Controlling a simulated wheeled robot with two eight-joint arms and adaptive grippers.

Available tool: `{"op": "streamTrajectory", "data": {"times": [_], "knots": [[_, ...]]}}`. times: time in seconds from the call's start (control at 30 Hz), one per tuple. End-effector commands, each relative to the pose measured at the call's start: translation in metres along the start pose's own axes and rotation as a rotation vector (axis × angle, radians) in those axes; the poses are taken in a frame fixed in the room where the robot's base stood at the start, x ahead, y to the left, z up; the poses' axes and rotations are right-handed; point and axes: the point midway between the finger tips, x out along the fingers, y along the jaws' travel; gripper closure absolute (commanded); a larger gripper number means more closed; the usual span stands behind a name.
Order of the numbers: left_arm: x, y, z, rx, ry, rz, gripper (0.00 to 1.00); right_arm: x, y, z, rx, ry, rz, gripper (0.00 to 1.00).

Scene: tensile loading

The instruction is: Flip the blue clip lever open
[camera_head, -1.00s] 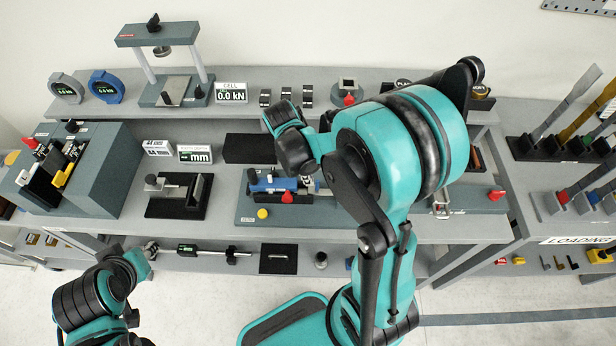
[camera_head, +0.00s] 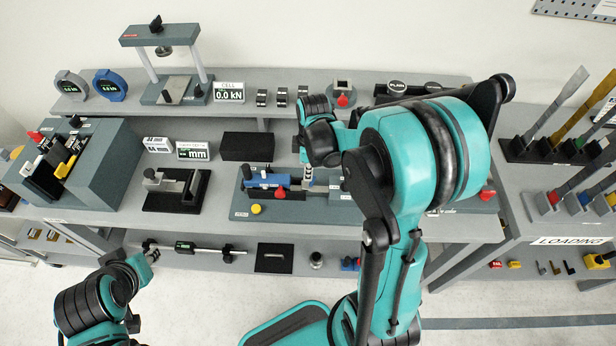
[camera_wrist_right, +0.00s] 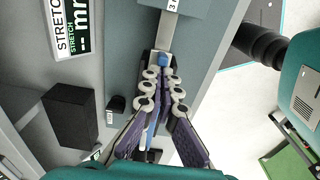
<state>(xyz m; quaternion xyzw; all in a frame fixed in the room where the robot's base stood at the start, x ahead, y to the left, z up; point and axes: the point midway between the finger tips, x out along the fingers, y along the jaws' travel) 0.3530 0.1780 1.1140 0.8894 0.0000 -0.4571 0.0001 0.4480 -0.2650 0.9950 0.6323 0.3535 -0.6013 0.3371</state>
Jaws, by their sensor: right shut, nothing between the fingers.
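A blue block-like part with a red lever (camera_head: 266,180) sits on the grey-teal fixture plate (camera_head: 240,206) at the middle of the bench. My right gripper (camera_head: 307,184) points down just to its right, over the plate. In the right wrist view my right gripper (camera_wrist_right: 163,80) is shut and empty, its ringed fingertips close together. A small blue piece, seemingly the clip lever (camera_wrist_right: 163,60), shows just beyond the tips by a grey block; I cannot tell whether they touch. My left gripper (camera_head: 148,256) is low at the left, away from the fixture; its jaws are too small to read.
A yellow knob (camera_head: 256,209) stands at the plate's front left. A black box (camera_head: 248,146) is behind the plate, and a grey vise-like holder (camera_head: 176,188) is to its left. My right forearm covers the plate's right part. A press (camera_head: 166,60) stands on the back shelf.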

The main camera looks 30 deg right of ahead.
Motion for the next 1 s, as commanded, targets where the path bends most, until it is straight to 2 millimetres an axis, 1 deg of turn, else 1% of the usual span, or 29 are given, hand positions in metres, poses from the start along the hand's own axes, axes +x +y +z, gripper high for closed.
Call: {"op": "streamTrajectory", "data": {"times": [0.03, 0.4, 0.5, 0.77, 1.0], "knots": [[0.002, 0.000, 0.001, 0.000, 0.000, 0.000, 0.69, 0.000, 0.002, 0.005, 0.008, 0.040, 0.000, 1.00], [0.017, 0.000, 0.012, 0.000, 0.000, 0.000, 0.69, 0.003, 0.003, 0.032, 0.009, 0.391, 0.002, 1.00], [0.020, 0.000, 0.015, 0.000, 0.000, 0.000, 0.69, 0.004, 0.003, 0.036, 0.002, 0.395, 0.001, 1.00], [0.018, 0.000, 0.013, 0.000, 0.000, 0.000, 0.69, 0.002, 0.003, 0.036, 0.000, 0.393, 0.000, 1.00], [0.016, 0.000, 0.011, 0.000, 0.000, 0.000, 0.69, -0.002, 0.003, 0.043, 0.000, 0.392, -0.001, 1.00]]}}
